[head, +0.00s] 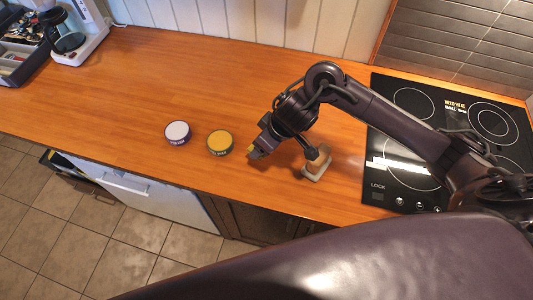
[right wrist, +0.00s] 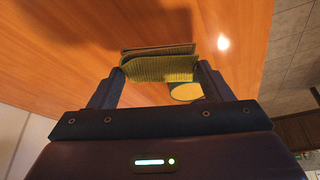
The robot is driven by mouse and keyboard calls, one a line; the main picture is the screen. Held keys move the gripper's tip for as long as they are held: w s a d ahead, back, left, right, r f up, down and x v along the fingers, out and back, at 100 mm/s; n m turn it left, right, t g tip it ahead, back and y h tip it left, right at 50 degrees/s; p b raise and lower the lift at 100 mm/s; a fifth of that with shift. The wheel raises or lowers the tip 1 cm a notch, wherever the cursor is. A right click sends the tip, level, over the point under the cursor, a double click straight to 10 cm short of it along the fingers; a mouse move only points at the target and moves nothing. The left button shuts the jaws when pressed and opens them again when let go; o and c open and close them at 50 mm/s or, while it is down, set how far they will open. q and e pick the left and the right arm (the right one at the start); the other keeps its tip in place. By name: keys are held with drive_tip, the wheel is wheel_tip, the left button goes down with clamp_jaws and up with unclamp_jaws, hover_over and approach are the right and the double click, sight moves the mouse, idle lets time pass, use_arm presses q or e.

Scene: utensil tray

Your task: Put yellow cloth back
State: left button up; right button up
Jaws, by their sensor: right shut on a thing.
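The yellow cloth (right wrist: 160,66) is a folded, ribbed piece held between the two fingers of my right gripper (right wrist: 158,78) in the right wrist view. My right gripper (head: 256,151) is shut on it. In the head view only a small yellow bit of the cloth (head: 250,149) shows at the fingertips, just right of a yellow-topped round tin (head: 220,142). The tin's yellow lid (right wrist: 186,92) also shows past the cloth in the right wrist view. I cannot tell the exact height of the cloth over the counter. My left gripper is not in view.
A white-topped tin (head: 177,130) stands left of the yellow one on the wooden counter (head: 110,85). A pale block with an upright handle (head: 317,167) stands under my right arm. A black hob (head: 390,185) is at right. A coffee maker (head: 75,30) and utensil tray (head: 15,65) are far left.

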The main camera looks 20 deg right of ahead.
wheel_tip(320, 180, down, 5)
drive_tip(key=shift+s+b, duration=0.1)
drive_tip(key=shift+b, duration=0.35)
drive_tip(key=shift+c, duration=0.3)
drive_tip(key=o, duration=0.9)
drive_tip(key=shift+o, duration=0.2)
drive_tip(key=p+v, duration=0.2)
drive_tip(key=v, duration=1)
drive_tip(key=shift+a, duration=0.15)
